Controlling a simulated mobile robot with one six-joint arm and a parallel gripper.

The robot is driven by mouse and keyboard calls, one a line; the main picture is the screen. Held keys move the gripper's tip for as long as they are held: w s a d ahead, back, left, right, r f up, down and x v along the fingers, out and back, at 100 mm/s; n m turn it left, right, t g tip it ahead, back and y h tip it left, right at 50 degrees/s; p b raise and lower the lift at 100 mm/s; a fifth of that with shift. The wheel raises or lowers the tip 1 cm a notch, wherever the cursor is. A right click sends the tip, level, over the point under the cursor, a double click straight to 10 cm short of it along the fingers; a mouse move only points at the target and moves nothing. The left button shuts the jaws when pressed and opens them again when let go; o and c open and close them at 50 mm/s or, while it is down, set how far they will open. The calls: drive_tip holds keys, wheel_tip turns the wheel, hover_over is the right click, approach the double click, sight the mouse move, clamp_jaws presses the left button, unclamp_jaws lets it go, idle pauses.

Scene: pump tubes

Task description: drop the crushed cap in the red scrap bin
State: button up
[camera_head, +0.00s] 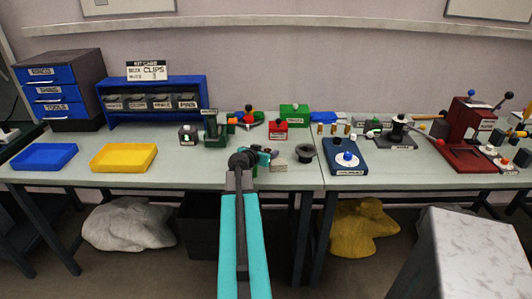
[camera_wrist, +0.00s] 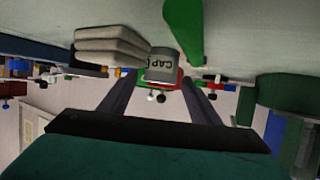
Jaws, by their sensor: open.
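My gripper (camera_head: 266,157) reaches over the middle of the workbench, with its fingers open and empty. A small grey cylinder marked CAP (camera_wrist: 162,66) shows in the wrist view, upside down. It lies ahead of the fingertips (camera_wrist: 163,88), roughly in line with the gap between them; whether it is within their reach I cannot tell. In the head view the cap is hidden by my gripper and arm. A small red box (camera_head: 278,130) with a white label too small to read stands behind my gripper, and looks like the scrap bin. Red also shows behind the cap in the wrist view.
A stack of grey plates (camera_head: 278,166) lies close beside the cap, and a dark cup (camera_head: 305,152) stands to its right. A dark green device (camera_head: 213,132) stands left of my gripper. Yellow (camera_head: 124,157) and blue (camera_head: 45,157) trays are at the left.

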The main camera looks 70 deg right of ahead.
drive_tip(key=shift+r+p, duration=0.2)
drive_tip(key=shift+p, duration=0.1)
drive_tip(key=shift+a+r+b, duration=0.1)
drive_tip(key=shift+a+b, duration=0.2)
drive_tip(key=shift+a, duration=0.35)
drive_tip(key=b+v, duration=0.1)
drive_tip(key=v, duration=0.7)
drive_tip(key=shift+b, duration=1.45)
drive_tip(key=b+v, duration=0.1)
drive_tip(key=b, duration=0.3)
drive_tip(key=shift+w+a+r+b, duration=0.1)
drive_tip(key=shift+a+r+b, duration=0.05)
drive_tip(key=shift+a+b, duration=0.2)
drive_tip(key=shift+a+r+b, duration=0.1)
drive_tip(key=shift+a+b, duration=0.2)
drive_tip(key=shift+b, duration=0.35)
drive_tip(key=shift+a+r, duration=0.1)
